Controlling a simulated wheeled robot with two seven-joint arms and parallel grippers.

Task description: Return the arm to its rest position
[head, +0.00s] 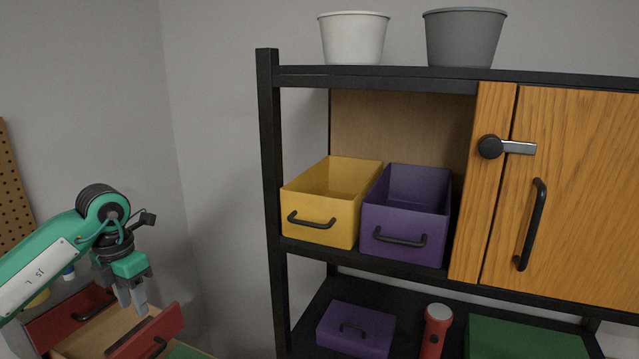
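My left arm comes in from the left, green with black joints. Its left gripper (132,297) points down over the open red drawer (150,335) at the lower left. The two grey fingers look apart, with nothing seen between them. The gripper is well left of the shelf's post and seems clear of the drawer front, though the exact height is hard to judge. My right gripper is not in view.
A black shelf (270,170) holds a yellow bin (322,205), a purple bin (405,220) and a closed wooden cabinet door (570,190). White (353,40) and grey (463,38) buckets stand on top. Below are a purple box (355,330), red flashlight (435,330) and green box (525,340).

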